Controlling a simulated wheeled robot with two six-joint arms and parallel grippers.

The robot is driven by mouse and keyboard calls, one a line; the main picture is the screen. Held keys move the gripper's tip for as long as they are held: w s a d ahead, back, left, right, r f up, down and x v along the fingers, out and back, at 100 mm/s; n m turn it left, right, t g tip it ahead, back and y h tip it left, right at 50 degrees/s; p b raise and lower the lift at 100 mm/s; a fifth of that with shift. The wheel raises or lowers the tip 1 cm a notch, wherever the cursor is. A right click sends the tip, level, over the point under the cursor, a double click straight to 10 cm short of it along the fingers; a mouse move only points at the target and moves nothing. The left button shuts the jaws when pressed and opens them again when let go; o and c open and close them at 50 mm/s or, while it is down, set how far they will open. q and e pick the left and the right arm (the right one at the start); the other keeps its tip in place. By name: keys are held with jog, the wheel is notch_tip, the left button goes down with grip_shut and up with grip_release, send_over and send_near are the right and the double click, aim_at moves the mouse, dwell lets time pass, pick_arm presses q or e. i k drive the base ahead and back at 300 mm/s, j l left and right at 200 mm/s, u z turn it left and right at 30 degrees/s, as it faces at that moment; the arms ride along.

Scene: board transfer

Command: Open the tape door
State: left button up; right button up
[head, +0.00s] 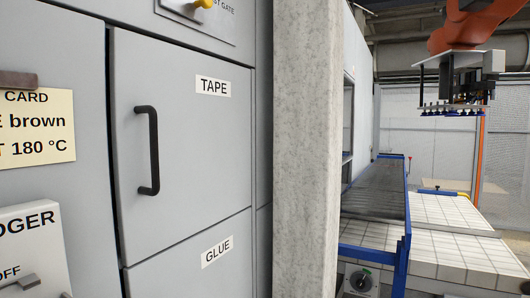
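The tape door (200,150) is a grey cabinet panel at the left of the head view, with a white label reading TAPE (213,86). It looks closed, flush with the panels around it. Its black vertical bar handle (149,150) is on the door's left side, and nothing touches it. Neither of my grippers is in view.
Below is a door labelled GLUE (216,252). A card (36,127) and a white box (32,250) with lettering are at the left. A concrete column (308,150) stands right of the cabinet. Beyond it are a blue-framed conveyor (378,190) and an orange robot arm (475,22).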

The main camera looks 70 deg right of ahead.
aim_at(181, 117)
jog(key=z, duration=1.8)
jog(key=k+l+z, duration=0.1)
jog(key=z, duration=0.2)
